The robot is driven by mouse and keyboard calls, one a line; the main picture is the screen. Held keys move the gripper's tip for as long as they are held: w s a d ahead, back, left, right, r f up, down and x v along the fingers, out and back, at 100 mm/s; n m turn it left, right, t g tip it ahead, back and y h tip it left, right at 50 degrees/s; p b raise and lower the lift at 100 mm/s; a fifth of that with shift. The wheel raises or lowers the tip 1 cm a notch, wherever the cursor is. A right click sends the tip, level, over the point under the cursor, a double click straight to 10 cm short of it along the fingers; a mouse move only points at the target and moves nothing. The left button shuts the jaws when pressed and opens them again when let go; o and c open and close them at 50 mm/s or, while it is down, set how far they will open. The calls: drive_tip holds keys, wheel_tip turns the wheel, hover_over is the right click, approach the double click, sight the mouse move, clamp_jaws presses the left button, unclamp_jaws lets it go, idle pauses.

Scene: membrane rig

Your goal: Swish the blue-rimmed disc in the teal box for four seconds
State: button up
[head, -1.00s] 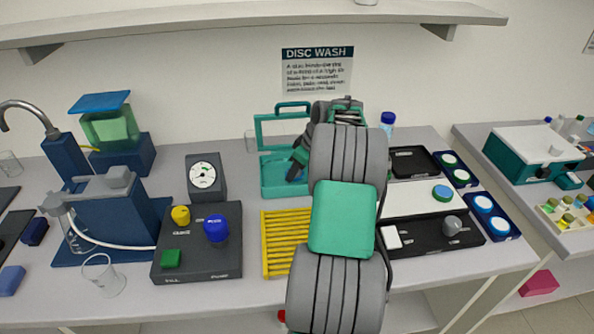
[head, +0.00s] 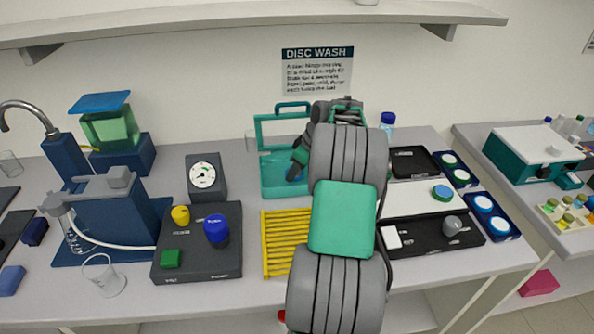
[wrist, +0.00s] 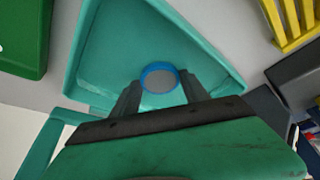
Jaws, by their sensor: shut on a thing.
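The teal box (head: 270,188) stands open toward the back of the bench, below the wall sign, and its lid is raised behind it. It also shows in the wrist view (wrist: 95,55). My gripper (wrist: 160,88) reaches into the box in the wrist view, with its two dark fingers shut on the blue-rimmed disc (wrist: 158,77). The disc has a grey face and a blue ring. In the head view my gripper (head: 299,165) is at the box, partly hidden by my arm, and the disc cannot be made out there.
A yellow rack (head: 283,245) lies in front of the box. A black control box (head: 200,255) with knobs and a dial gauge (head: 205,177) stand to the left. A white tray (head: 420,199) with a blue-rimmed disc (head: 442,192) lies right of my arm. A shelf (head: 250,17) hangs above.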

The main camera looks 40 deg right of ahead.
wheel_tip(320, 180, up, 8)
drive_tip(key=p, duration=0.5)
drive_tip(key=shift+r+p, duration=0.25)
drive_tip(key=shift+p, duration=0.15)
